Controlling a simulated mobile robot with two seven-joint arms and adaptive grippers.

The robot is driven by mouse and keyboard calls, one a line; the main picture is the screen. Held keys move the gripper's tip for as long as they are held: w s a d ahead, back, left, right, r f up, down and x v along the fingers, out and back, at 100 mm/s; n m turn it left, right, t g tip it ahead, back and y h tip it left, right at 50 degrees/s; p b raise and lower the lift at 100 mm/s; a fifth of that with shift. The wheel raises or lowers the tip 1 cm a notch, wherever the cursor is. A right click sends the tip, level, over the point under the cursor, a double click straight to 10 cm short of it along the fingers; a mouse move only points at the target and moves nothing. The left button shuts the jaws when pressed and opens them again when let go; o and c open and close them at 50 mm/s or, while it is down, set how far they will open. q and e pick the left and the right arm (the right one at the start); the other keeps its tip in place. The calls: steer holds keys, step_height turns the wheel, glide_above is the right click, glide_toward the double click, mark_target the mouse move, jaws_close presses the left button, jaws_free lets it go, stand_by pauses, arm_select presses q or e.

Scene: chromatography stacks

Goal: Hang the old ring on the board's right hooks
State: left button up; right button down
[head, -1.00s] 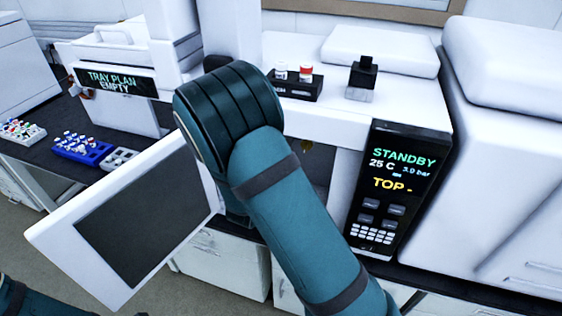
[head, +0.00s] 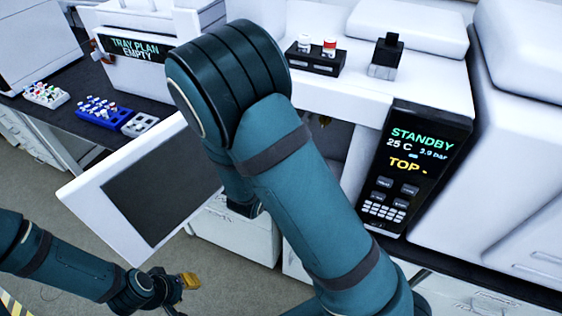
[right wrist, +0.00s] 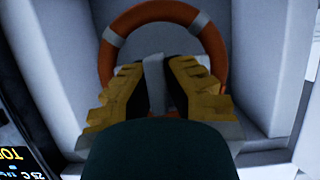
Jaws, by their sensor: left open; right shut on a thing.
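An orange-red ring (right wrist: 219,48) with pale bands shows in the right wrist view. My right gripper (right wrist: 166,68) has its yellow fingers shut on the ring's near side, where a pale strip shows between them; the fingers cover the lower part of the ring. In the head view my right arm crosses the middle and hides its own gripper and the ring. My left gripper (head: 181,286) is open, low at the bottom left above the floor, apart from the bench. I cannot make out the board or its hooks in either view.
A tilted screen panel (head: 160,195) stands left of my right arm. A dark display reading STANDBY (head: 422,138) is on its right. A black block with two vials (head: 316,58) sits on the white instrument. Blue tray (head: 101,113) and grey tray (head: 139,124) lie on the bench.

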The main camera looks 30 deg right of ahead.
steer(key=shift+s+a, duration=0.1)
steer(key=shift+s+a+p, duration=0.3)
steer(key=shift+s+a, duration=0.65)
steer(key=shift+a, duration=0.15)
steer(key=shift+s+a+p, duration=0.3)
steer(key=shift+s+a, duration=0.6)
steer(key=shift+a, duration=0.2)
steer(key=s+a+p, duration=0.3)
steer(key=s+a, duration=0.8)
steer(key=a, duration=0.2)
steer(key=shift+p, duration=0.3)
stand_by(0.6)
